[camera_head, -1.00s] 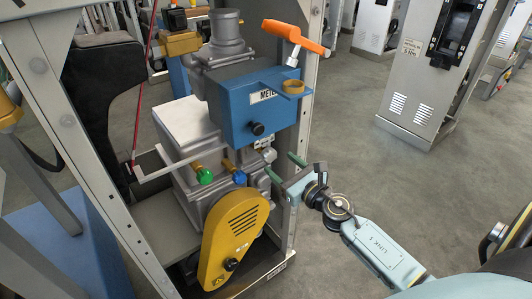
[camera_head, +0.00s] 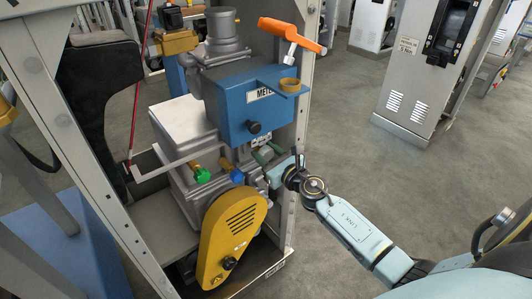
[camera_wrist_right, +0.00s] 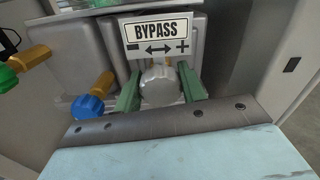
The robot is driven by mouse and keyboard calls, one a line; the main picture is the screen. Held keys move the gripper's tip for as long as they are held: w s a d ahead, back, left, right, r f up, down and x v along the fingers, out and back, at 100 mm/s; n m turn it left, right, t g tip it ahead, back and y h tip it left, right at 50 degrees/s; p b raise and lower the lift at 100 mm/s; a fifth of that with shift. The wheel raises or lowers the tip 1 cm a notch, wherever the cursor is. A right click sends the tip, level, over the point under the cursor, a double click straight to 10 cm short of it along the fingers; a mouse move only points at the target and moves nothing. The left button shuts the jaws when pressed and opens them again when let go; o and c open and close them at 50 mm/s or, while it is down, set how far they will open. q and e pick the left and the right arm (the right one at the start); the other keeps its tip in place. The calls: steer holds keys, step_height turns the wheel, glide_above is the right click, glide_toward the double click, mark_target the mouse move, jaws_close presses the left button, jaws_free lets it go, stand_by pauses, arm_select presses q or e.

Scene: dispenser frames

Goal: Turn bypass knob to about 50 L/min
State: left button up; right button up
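The bypass knob (camera_wrist_right: 160,84) is a grey, rounded metal knob just below the white BYPASS sign (camera_wrist_right: 158,33), which carries a minus, a double arrow and a plus. My right gripper (camera_head: 267,153) reaches the pump unit under the blue meter box (camera_head: 254,103). In the right wrist view its two green fingers stand apart, one on each side of the knob. The fingers look open around it; whether they touch its sides I cannot tell. In the head view the knob is mostly hidden by the fingers. No flow reading is legible. My left gripper is not in view.
A blue knob (camera_head: 237,176) and a green knob (camera_head: 203,175) on brass stems sit left of the gripper. A yellow guard (camera_head: 233,238) is below. The frame post stands close behind the right gripper. Open floor (camera_head: 345,130) lies to the right.

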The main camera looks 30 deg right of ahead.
steer(key=c, duration=0.4)
steer(key=shift+m, duration=0.4)
